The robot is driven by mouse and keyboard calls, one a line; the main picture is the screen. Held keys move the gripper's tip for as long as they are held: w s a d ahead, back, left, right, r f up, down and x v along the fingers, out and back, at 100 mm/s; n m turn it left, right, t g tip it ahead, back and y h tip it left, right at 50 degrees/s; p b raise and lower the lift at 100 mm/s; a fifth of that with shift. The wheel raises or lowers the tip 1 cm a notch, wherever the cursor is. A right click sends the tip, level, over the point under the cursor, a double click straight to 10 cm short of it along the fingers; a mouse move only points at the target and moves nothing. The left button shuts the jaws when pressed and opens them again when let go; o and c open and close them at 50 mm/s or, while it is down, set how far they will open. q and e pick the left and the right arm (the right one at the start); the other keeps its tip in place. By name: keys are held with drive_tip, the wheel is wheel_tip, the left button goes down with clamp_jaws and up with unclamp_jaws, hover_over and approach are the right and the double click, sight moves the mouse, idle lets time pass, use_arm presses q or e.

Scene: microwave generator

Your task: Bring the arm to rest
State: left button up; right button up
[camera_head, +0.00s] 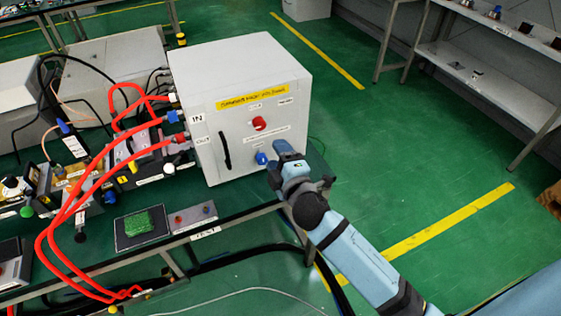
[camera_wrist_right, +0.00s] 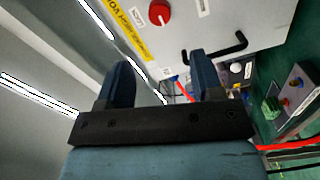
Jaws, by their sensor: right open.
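My right gripper (camera_head: 283,150) is at the lower right of the white generator box (camera_head: 238,72), beside a blue knob (camera_head: 261,158) on its front panel. I cannot tell in the head view whether it touches the knob. In the right wrist view its two fingers (camera_wrist_right: 160,75) are apart with nothing held between them. A bit of blue shows between them, close to the panel. The box also has a red knob (camera_head: 259,124) and a black handle (camera_head: 225,151). The red knob shows in the wrist view (camera_wrist_right: 159,13) beyond the fingers. My left gripper is not in view.
The box stands on a green bench (camera_head: 262,193) with red hoses (camera_head: 67,213), cables and small devices to its left. A green block (camera_head: 139,223) lies on a dark plate near the front edge. Shelving (camera_head: 480,75) stands at the right; open green floor lies between.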

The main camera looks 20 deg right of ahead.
drive_tip(key=shift+s, duration=0.7)
drive_tip(key=s+f+m+g+y+p, duration=0.1)
drive_tip(key=s+f+m+g+p, duration=0.2)
drive_tip(key=s+f+m, duration=0.3)
drive_tip(key=s+f+m+g+y+p, duration=0.1)
drive_tip(key=s+f+m+g+p, duration=0.3)
drive_tip(key=s, duration=1.1)
wheel_tip(320, 180, down, 3)
drive_tip(key=m+p, duration=0.1)
drive_tip(key=m, duration=0.1)
drive_tip(key=shift+d+f+m+y, duration=0.15)
drive_tip(key=shift+f+m+y, duration=0.05)
drive_tip(key=shift+m+y, duration=0.1)
